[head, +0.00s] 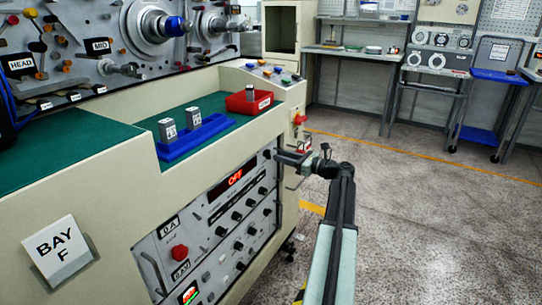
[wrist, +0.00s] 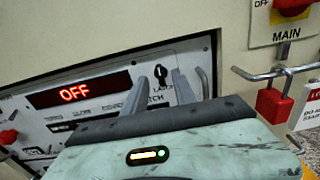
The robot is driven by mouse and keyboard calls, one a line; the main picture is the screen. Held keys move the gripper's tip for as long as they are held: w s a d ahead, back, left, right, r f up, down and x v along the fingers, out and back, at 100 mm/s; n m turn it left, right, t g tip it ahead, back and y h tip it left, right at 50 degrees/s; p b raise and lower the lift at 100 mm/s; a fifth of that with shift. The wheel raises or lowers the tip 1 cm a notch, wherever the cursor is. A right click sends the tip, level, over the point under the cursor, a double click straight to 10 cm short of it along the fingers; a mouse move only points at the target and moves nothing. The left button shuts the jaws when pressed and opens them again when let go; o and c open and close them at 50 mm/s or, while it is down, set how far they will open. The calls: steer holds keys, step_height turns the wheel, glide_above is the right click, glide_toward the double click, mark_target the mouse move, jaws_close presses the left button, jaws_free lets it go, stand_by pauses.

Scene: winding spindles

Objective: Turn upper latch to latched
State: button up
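The upper latch (wrist: 160,73) is a small dark turn-piece on a pale round spot near the top right of the grey panel, in the wrist view. Lettering beside and below it is partly covered, and I cannot read its set position for sure. My gripper (wrist: 158,84) is open, with one finger left of the latch and the other right of it; I cannot tell whether they touch it. In the head view my gripper (head: 281,156) is at the panel's upper right corner and the latch is hidden behind it.
The panel (head: 226,222) has a red OFF display (wrist: 73,93), knobs and a red button (head: 179,252). A bar handle (wrist: 203,82) stands close right of my fingers. A red padlock (wrist: 275,104) hangs below the red MAIN switch (wrist: 290,5). Open floor (head: 430,220) lies to the right.

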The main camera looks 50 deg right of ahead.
mark_target(270, 153)
steer(key=x, duration=0.4)
steer(key=shift+w+a, duration=0.1)
steer(key=shift+w, duration=0.1)
jaws_close()
steer(key=shift+n, duration=0.4)
steer(key=n, duration=0.4)
steer(key=shift+s+a+f, duration=0.1)
steer(key=shift+a, duration=0.1)
steer(key=n, duration=0.4)
steer(key=shift+a+f+n, duration=0.1)
steer(key=shift+a+n, duration=0.1)
steer(key=shift+n, duration=0.1)
steer(key=n, duration=0.4)
steer(key=shift+a+f+b, duration=0.1)
steer(key=shift+f+b, duration=0.1)
steer(key=shift+b, duration=0.2)
steer(key=n, duration=0.4)
steer(key=shift+f, duration=0.15)
steer(key=shift+n, duration=0.4)
